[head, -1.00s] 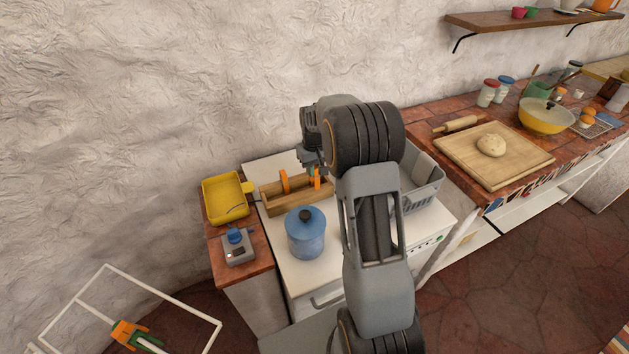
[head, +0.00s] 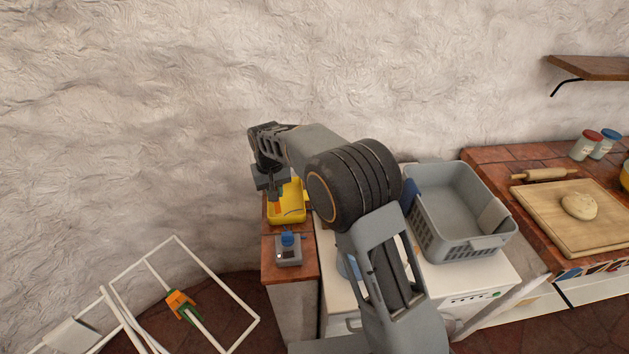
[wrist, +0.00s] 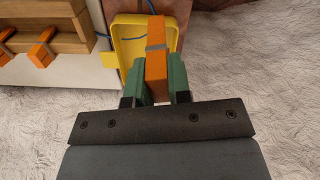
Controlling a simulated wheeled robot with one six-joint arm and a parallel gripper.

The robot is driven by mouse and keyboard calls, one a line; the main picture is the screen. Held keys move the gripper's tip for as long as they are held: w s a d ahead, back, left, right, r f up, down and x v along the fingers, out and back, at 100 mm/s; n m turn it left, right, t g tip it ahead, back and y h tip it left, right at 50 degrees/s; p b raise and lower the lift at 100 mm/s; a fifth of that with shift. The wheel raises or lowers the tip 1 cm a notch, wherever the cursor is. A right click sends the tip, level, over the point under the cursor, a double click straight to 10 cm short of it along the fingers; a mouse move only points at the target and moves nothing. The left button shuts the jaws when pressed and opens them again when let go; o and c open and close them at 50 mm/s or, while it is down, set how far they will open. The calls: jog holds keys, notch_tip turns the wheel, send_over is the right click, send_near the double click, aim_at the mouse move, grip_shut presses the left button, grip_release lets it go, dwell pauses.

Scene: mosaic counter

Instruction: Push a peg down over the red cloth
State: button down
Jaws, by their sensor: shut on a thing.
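My gripper (head: 273,192) is over the yellow tray at the left end of the counter. In the wrist view, its green-padded fingers (wrist: 155,82) are shut on an orange peg (wrist: 154,60) with a grey band. The peg points away from my gripper, over the yellow tray (wrist: 131,42); I cannot tell whether it touches the tray. A white rack (head: 216,277) stands at the lower left, with an orange and green thing (head: 180,301) on one bar. I cannot make out a red cloth in either current view.
Two more orange pegs (wrist: 41,52) sit at a wooden holder (wrist: 62,12), left in the wrist view. A small grey device with a blue top (head: 288,250) stands in front of the tray. A grey basket (head: 461,213) is right of my arm.

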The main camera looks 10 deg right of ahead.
jog(key=s+a+r+n+p, duration=0.1)
jog(key=s+a+n, duration=0.1)
jog(key=s+a, duration=1.05)
jog(key=s+a+n+p, duration=0.1)
jog(key=s+a, duration=0.8)
jog(key=a, duration=0.6)
jog(key=s+a+n+p, duration=0.1)
jog(key=s+a, duration=0.2)
jog(key=s, duration=0.9)
jog(key=s+a+r+n+p, duration=0.1)
jog(key=s+a, duration=0.2)
jog(key=s, duration=0.9)
jog(key=s+a+n+p, duration=0.1)
jog(key=s+a, duration=0.2)
jog(key=s, duration=0.9)
jog(key=shift+w+d+f+b, duration=0.1)
jog(key=shift+f+b, duration=1.75)
jog(key=shift+f, duration=0.8)
jog(key=shift+w+d+f+b, duration=0.1)
jog(key=shift+f+b, duration=1.7)
jog(key=shift+f, duration=0.85)
jog(key=c, duration=1)
grip_release()
jog(key=shift+a+r, duration=0.1)
jog(key=shift+r, duration=0.05)
notch_tip(320, 180, up, 14)
jog(key=shift+f+b, duration=0.2)
jog(key=shift+b, duration=0.5)
